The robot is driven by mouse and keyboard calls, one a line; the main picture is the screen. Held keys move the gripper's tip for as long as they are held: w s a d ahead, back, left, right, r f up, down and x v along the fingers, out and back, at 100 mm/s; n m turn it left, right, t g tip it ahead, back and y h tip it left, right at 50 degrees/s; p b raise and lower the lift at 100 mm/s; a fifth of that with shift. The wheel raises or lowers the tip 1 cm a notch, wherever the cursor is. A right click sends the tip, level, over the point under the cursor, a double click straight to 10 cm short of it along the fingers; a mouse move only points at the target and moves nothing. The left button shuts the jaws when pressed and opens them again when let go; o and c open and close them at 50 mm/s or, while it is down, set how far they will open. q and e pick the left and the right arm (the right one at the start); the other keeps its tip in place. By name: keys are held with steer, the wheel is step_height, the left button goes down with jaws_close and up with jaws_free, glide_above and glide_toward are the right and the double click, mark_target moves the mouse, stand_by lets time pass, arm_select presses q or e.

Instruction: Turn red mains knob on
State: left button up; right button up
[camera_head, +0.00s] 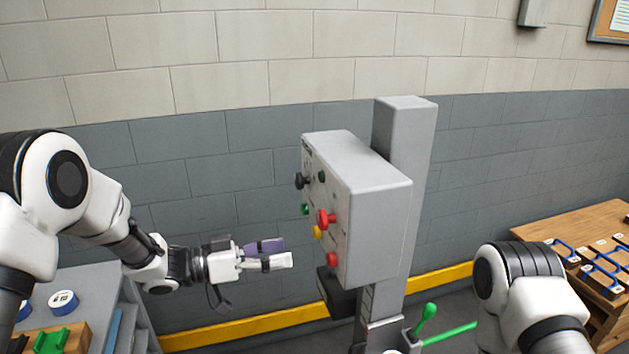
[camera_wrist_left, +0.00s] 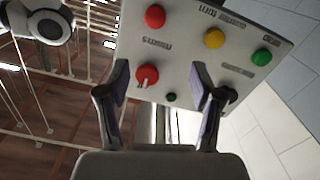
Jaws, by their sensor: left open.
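The red mains knob (camera_head: 326,218) sits on the front face of a grey control box (camera_head: 375,190). In the left wrist view the red knob (camera_wrist_left: 147,76) shows a pale pointer mark and lies between the fingers in the picture, nearer the left finger. My left gripper (camera_head: 280,253) is open and empty, left of the box and apart from it. Its two fingers also show in the left wrist view (camera_wrist_left: 163,95). My right gripper is not in view; only part of my right arm shows at lower right.
The panel also has a black knob (camera_head: 302,181), a small dark green lamp or button (camera_head: 322,176), and green (camera_head: 305,209), yellow (camera_head: 317,232) and red (camera_head: 332,259) buttons. A grey post (camera_head: 405,140) stands behind the box. A green lever (camera_head: 425,318) is below. A wooden table (camera_head: 545,222) stands right.

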arm_select(q)
glide_toward(319, 221)
steer(key=w+d+f, duration=0.1)
steer(key=d+r, duration=0.1)
steer(key=d, duration=0.1)
steer(key=shift+m, duration=0.4)
steer(key=p+x, duration=0.1)
steer(key=x, duration=0.1)
steer(key=p+x, duration=0.1)
steer(key=x, duration=0.2)
steer(key=shift+w+d+f, duration=0.15)
steer(key=shift+w+d, duration=0.1)
steer(key=shift+w, duration=0.1)
steer(key=shift+d, duration=0.3)
steer(key=shift+s, duration=0.2)
steer(key=shift+s+r, duration=0.1)
steer(key=shift+r, duration=0.1)
steer(key=shift+f, duration=0.15)
steer(key=c, duration=1.1)
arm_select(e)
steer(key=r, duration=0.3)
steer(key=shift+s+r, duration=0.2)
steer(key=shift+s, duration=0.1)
